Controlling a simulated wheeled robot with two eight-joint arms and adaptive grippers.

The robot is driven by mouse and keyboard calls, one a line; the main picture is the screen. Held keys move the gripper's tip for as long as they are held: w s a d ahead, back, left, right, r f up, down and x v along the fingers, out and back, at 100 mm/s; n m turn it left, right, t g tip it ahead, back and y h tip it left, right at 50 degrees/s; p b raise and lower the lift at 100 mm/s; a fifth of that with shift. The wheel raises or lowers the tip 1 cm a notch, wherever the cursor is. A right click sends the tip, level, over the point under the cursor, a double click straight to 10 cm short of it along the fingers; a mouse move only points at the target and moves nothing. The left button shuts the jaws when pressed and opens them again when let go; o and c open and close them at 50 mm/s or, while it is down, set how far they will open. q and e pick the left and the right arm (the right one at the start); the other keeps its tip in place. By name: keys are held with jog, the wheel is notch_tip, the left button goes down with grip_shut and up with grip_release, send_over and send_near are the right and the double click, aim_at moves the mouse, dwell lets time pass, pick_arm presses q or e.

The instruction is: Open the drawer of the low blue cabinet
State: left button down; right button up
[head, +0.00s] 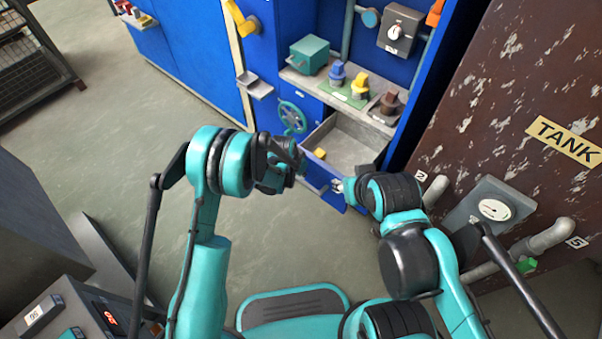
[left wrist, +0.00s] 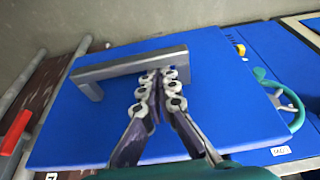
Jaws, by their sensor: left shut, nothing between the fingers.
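The drawer (head: 352,148) of the low blue cabinet (head: 272,108) stands pulled out, and its grey inside shows in the head view. A small yellow block (head: 320,153) lies in it. In the left wrist view the blue drawer front (left wrist: 215,110) carries a grey bar handle (left wrist: 112,70). My left gripper (left wrist: 160,78) is shut and empty, its fingertips over the handle's edge; I cannot tell whether they touch it. In the head view it is mostly hidden behind my arm. My right gripper (head: 339,187) is near the drawer front's right end; its fingers are too small to read.
A green handwheel (head: 292,117) is on the cabinet left of the drawer. The shelf above holds a teal box (head: 309,55) and several coloured knobs. A rusty brown tank (head: 500,130) with a gauge (head: 493,209) and pipes stands at right.

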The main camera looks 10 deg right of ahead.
dwell(0.3)
pick_arm(q)
jog(key=v, duration=1.2)
jog(key=s+a+r+n+t+y, duration=0.1)
jog(key=s+a+r+n, duration=0.15)
jog(key=a+r, duration=0.5)
jog(key=s+a+r+n+t, duration=0.1)
jog(key=s+a+r+n, duration=0.1)
jog(key=s+a+r, duration=0.35)
jog(key=s+a+r+n+t+y, duration=0.1)
jog(key=s+a+r+n, duration=0.1)
jog(key=s+a, duration=0.4)
jog(key=s+a+r+n+t+y, duration=0.1)
jog(key=s+a+r+n, duration=0.2)
jog(key=s+a, duration=0.3)
jog(key=shift+s+r+t, duration=0.4)
jog(key=shift+s+r, duration=0.05)
jog(key=shift+s, duration=0.05)
